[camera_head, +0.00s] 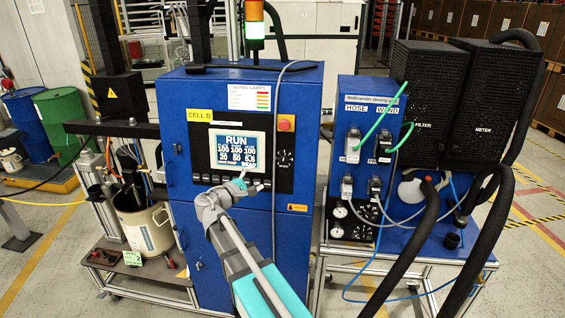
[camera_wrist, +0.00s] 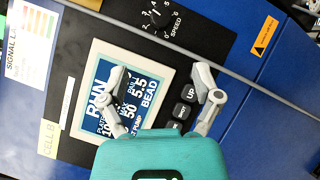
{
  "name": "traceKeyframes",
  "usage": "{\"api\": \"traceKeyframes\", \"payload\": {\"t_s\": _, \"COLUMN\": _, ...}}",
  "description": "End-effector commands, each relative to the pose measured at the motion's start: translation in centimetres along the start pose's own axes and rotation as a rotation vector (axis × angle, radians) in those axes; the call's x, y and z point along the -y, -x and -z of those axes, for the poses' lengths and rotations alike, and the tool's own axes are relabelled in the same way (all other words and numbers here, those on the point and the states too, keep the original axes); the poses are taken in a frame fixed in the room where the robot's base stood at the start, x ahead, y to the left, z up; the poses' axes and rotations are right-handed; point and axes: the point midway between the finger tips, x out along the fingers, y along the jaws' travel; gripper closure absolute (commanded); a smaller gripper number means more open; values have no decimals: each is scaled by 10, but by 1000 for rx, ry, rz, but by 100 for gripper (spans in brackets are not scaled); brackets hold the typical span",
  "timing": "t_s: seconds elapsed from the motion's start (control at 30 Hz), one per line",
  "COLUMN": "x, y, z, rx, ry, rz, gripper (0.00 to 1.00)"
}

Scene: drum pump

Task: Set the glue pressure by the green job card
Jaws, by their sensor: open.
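The blue cabinet's screen (camera_head: 237,150) reads RUN with rows of numbers. In the wrist view the screen (camera_wrist: 122,92) shows tilted, with 50, 5.5 and BEAD legible; one finger covers part of it. Below it is a row of dark buttons (camera_head: 205,178); the wrist view shows a button marked UP (camera_wrist: 190,94) between my fingers. My gripper (camera_head: 240,181) is open and empty in front of the button row; it also shows in the wrist view (camera_wrist: 160,82). Contact cannot be told. A small green card (camera_head: 132,258) sits on the left cart, its writing too small to read.
A speed dial (camera_head: 284,159) and red button (camera_head: 284,124) are right of the screen. A grey cable (camera_head: 274,120) hangs down the cabinet front. Two round gauges (camera_head: 339,211) sit on the right stand, with black hoses (camera_head: 420,240) nearby. A bucket (camera_head: 145,228) stands left.

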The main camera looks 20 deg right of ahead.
Motion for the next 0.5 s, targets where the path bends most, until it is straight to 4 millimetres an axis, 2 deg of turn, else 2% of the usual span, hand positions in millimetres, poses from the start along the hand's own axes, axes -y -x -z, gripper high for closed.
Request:
{"api": "traceKeyframes", "payload": {"t_s": 0.3, "x": 0, "y": -1, "z": 0, "rx": 0, "ry": -2, "rz": 2, "gripper": 18}}
{"api": "traceKeyframes", "payload": {"t_s": 0.5, "x": 0, "y": -10, "z": 0, "rx": 1, "ry": -2, "rz": 3, "gripper": 18}}
